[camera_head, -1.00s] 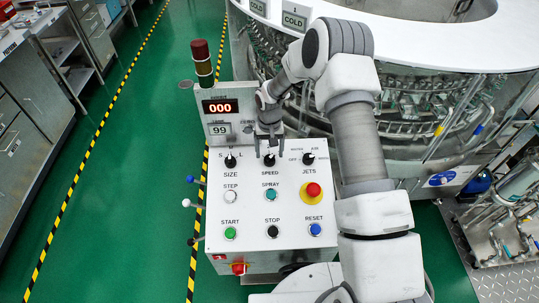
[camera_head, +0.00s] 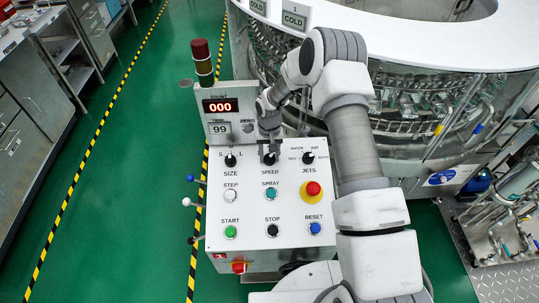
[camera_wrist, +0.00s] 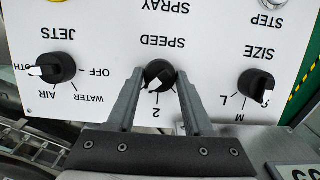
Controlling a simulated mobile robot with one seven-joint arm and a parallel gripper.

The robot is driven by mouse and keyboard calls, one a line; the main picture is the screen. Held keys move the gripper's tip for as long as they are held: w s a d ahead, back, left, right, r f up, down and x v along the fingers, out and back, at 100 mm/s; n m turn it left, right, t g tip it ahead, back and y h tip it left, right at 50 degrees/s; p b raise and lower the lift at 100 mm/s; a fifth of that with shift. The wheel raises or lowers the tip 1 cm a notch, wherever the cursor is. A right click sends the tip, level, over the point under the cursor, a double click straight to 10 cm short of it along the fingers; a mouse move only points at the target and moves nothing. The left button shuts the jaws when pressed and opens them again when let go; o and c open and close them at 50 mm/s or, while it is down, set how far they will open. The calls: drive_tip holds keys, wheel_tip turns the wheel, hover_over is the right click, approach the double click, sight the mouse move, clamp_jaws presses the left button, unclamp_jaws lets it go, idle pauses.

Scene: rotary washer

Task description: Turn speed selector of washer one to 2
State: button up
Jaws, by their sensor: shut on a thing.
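The SPEED selector (camera_head: 269,159) is a black knob with a white pointer in the upper middle of the white control panel. The printed "2" (camera_wrist: 156,113) shows straight below the knob there. Marks to either side are hidden by the fingers. My gripper (camera_head: 269,150) is shut on the knob, one finger on each side; its fingers also show in the wrist view (camera_wrist: 159,73).
The SIZE knob (camera_head: 230,160) is left of SPEED and the JETS knob (camera_head: 308,158) is right. Below are the SPRAY button (camera_head: 271,193) and a red mushroom button (camera_head: 313,189). The counter display (camera_head: 220,107) stands behind. The round washer (camera_head: 400,95) is beyond.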

clamp_jaws()
drive_tip(key=shift+n+b, duration=0.4)
drive_tip(key=shift+b, duration=0.15)
drive_tip(key=shift+a+f+n+b, duration=0.1)
drive_tip(key=shift+f+n+b, duration=0.05)
drive_tip(key=shift+n+b, duration=0.2)
drive_tip(key=shift+n+h+b, duration=0.5)
drive_tip(key=shift+n+b, duration=0.55)
drive_tip(key=shift+b, duration=0.1)
drive_tip(key=shift+s+a+n+t+h+b, duration=0.1)
drive_tip(key=shift+n+t+h+b, duration=0.35)
drive_tip(key=shift+n+b, duration=1.6)
drive_tip(key=shift+r+n+p, duration=0.2)
drive_tip(key=shift+n+p, duration=0.2)
drive_tip(key=shift+n, duration=0.15)
drive_tip(key=o, duration=1.2)
unclamp_jaws()
